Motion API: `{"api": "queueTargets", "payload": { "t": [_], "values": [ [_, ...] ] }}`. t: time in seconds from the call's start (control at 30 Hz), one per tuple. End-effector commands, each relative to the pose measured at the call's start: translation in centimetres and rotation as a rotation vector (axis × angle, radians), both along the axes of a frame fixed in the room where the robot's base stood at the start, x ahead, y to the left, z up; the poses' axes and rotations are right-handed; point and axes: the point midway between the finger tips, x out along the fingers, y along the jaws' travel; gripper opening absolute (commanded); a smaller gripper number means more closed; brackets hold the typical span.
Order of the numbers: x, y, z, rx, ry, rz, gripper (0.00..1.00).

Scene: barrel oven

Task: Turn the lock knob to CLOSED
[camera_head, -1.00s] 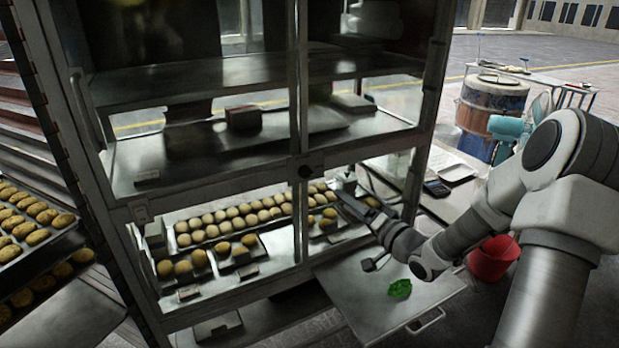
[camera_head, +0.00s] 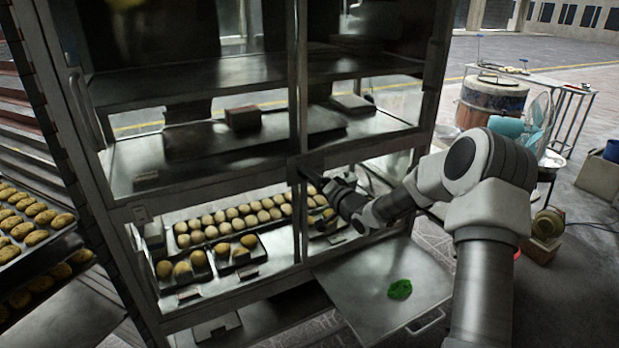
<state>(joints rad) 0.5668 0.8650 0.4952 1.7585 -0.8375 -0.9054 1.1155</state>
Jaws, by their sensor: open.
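A dark lock plate (camera_head: 310,160) sits on the middle post of the glass-fronted metal cabinet (camera_head: 200,185). The lock knob is small and dark on this plate; now my gripper's tip largely hides it. My gripper (camera_head: 312,178) is open, with its fingers pointing left at the plate. It is at or very close to the knob. I cannot tell whether the fingers touch it or stand around it. The knob's angle and any CLOSED mark are too small and covered to read.
Trays of round rolls (camera_head: 225,225) lie on the lower shelf. A metal flap (camera_head: 375,285) with a green crumpled item (camera_head: 400,289) juts out below my arm. A rack of baked goods (camera_head: 30,225) stands at left. A barrel (camera_head: 490,110) and fan (camera_head: 537,120) stand at right.

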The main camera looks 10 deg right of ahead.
Motion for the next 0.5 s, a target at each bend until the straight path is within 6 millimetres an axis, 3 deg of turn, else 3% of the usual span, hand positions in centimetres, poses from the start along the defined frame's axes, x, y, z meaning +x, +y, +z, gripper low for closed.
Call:
{"api": "queueTargets", "payload": {
  "t": [0.23,0.5],
  "values": [
    [0.03,0.03,-0.03,0.0,0.0,0.0,0.74],
    [0.0,0.03,-0.02,0.0,0.0,0.0,0.26]
  ]
}}
